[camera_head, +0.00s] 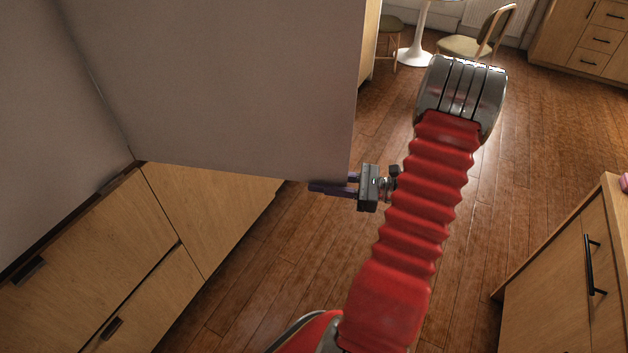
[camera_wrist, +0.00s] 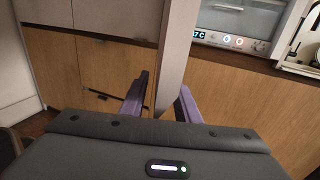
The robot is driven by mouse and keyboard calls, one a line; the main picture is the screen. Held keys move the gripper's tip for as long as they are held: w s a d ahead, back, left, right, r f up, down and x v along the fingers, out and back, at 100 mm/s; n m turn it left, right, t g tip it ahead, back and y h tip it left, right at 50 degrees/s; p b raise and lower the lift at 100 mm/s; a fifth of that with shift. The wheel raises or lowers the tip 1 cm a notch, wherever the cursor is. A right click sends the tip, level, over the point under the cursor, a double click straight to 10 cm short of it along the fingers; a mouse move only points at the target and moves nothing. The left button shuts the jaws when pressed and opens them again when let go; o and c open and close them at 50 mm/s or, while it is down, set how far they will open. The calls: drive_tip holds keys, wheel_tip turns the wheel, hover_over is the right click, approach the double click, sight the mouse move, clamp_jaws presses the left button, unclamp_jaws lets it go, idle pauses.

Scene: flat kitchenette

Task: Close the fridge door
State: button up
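The fridge door (camera_head: 230,80) is the large grey panel in the head view, and it stands open. Its free vertical edge is on the right, its lower edge above wooden drawer fronts. My gripper (camera_head: 335,185) is at the lower right corner of the door, its purple fingers pointing left. In the wrist view my gripper (camera_wrist: 163,98) has its fingers apart, with the narrow grey edge of the door (camera_wrist: 178,50) running between them. I cannot tell whether either finger touches the door. Part of one finger is hidden by the door in the head view.
Wooden drawers (camera_head: 110,270) with dark handles are at the lower left. A wooden cabinet (camera_head: 560,280) stands at the right. A chair (camera_head: 478,45) and a white table base (camera_head: 414,55) are at the back. The wooden floor (camera_head: 520,150) right of my arm is clear. An oven (camera_wrist: 238,25) shows in the wrist view.

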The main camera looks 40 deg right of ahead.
drive_tip(key=shift+x, duration=1.05)
drive_tip(key=shift+c, duration=0.5)
clamp_jaws()
